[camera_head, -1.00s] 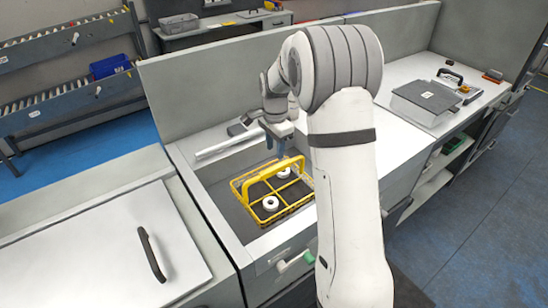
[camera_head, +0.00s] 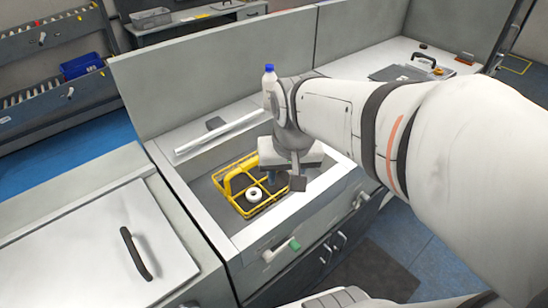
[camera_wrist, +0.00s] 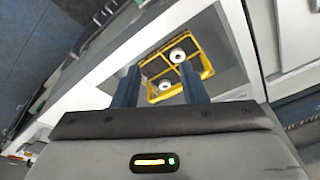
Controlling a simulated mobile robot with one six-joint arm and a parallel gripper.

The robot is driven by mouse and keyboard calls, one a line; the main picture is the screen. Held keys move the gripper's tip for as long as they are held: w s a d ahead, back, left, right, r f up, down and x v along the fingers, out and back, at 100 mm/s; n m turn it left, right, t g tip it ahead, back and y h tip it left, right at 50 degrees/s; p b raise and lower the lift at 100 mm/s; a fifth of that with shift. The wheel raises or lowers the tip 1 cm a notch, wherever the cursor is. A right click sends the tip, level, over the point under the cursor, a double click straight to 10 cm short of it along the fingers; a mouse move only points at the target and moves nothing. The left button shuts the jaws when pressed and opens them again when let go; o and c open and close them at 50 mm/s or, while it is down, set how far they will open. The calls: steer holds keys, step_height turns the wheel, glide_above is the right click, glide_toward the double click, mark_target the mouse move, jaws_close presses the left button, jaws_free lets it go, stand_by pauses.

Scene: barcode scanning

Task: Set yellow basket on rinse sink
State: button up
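The yellow basket (camera_head: 230,184) sits upright inside a grey sink (camera_head: 200,192), with its handle over the left part in the head view. A white round piece (camera_head: 254,194) shows inside it there. The wrist view shows the basket (camera_wrist: 207,66) with two white round pieces, ahead of the fingers. My gripper (camera_wrist: 161,78) is open, its two dark blue fingers spread with nothing held between them. In the head view my gripper (camera_head: 283,168) is above the sink's right side and covers the basket's right part. Basket and fingers look apart.
A blue-capped bottle (camera_head: 269,80) stands behind my arm. A white lid with a black handle (camera_head: 135,252) lies left of the sink. A faucet bar (camera_head: 222,133) crosses the sink's back. A dark case (camera_head: 412,70) is on the right counter.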

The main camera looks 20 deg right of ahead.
steer(key=shift+s+a+f+n, duration=0.25)
steer(key=shift+s+n, duration=0.1)
steer(key=shift+s, duration=0.15)
steer(key=shift+s+a+f+n, duration=0.2)
steer(key=shift+s+f+n, duration=0.1)
steer(key=shift+s, duration=0.2)
steer(key=shift+s+a+f+n, duration=0.25)
steer(key=shift+s+n, duration=0.1)
steer(key=shift+s, duration=0.15)
steer(key=shift+s+d+r+t, duration=0.3)
steer(key=shift+s+d, duration=0.1)
steer(key=shift+s, duration=0.25)
